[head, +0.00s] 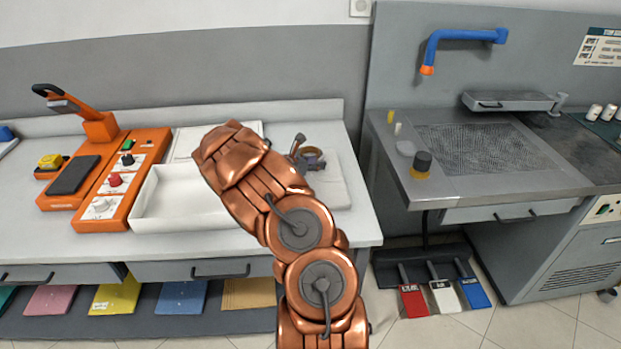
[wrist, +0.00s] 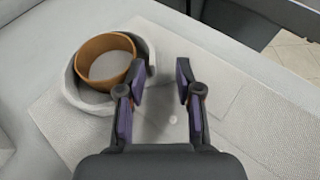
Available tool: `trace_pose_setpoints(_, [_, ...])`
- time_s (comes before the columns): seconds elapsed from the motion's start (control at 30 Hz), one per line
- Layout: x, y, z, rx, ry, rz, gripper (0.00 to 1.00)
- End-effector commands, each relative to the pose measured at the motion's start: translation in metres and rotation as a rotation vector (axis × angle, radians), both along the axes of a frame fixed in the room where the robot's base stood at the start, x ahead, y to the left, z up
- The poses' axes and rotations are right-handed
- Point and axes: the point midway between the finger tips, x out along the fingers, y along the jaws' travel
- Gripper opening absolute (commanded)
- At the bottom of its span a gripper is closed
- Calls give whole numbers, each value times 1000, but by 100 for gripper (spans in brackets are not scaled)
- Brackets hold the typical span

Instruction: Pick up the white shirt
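A flat white cloth-like piece (head: 335,187), which looks like the folded white shirt, lies on the right part of the white table. In the wrist view its pale, finely textured surface (wrist: 255,125) spreads below and to the right of my gripper, with a small round button-like dot between the fingers. My gripper (wrist: 168,72) is open and empty above it, fingers apart. I cannot tell how high it is. In the head view my copper arm hides much of the table, and only a dark bit of the gripper shows.
A brown ring (wrist: 104,42) in a pale grey holder (wrist: 72,85) stands close left of my fingers. An empty white tray (head: 180,222) and an orange control unit (head: 122,180) are further left. A grey steel worktop (head: 480,185) stands right, beyond a gap.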

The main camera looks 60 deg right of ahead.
Motion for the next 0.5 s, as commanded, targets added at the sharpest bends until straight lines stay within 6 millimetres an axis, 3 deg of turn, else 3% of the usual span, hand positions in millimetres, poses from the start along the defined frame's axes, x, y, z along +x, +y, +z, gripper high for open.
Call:
trace_pose_setpoints(0.3, [0,-3,-1,0,-1,1,35])
trace_pose_setpoints(0.5, [0,-3,-2,0,0,1,15])
